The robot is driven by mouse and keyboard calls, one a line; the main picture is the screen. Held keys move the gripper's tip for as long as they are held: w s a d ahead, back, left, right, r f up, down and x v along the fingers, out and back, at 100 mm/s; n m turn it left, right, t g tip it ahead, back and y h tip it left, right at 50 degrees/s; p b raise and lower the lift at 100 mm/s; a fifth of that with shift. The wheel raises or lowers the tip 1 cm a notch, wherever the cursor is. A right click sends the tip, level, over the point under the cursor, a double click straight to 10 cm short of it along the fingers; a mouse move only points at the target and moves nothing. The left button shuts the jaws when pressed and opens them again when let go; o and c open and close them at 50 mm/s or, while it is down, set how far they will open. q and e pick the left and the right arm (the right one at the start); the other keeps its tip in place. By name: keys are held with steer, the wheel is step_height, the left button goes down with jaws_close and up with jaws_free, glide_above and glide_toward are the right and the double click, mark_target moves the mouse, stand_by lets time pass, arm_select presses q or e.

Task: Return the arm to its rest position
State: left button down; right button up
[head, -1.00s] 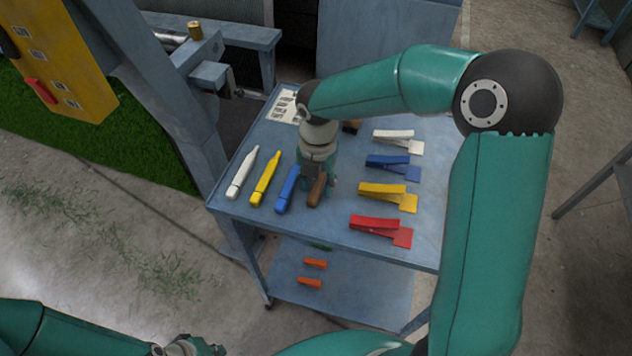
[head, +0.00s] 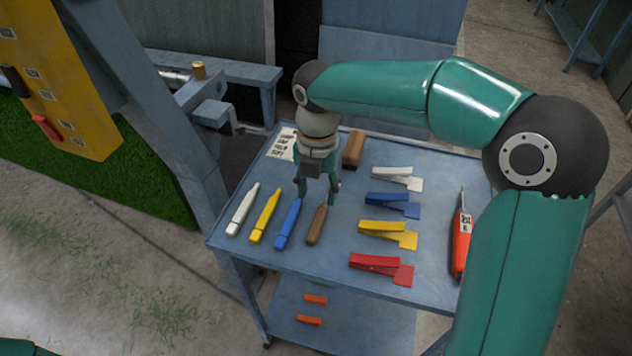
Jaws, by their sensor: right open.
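My right arm (head: 430,100) arches in from the right over the blue cart. Its right gripper (head: 318,200) points down above the cart top, open and empty. It hangs just behind the brown marker (head: 316,224), with the blue marker (head: 288,224) to the left. I cannot tell exactly how high the fingertips are above the surface. My left gripper is out of view; only a sliver of green arm shows at the bottom left.
The cart (head: 335,262) also holds a yellow marker (head: 265,215), a white marker (head: 243,210), clips in white (head: 397,178), blue (head: 392,205), yellow (head: 388,234) and red (head: 382,268), a brown block (head: 354,149) and an orange tool (head: 461,240). A yellow panel (head: 62,80) stands left.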

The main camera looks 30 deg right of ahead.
steer(key=shift+r, duration=0.9)
steer(key=shift+r, duration=0.1)
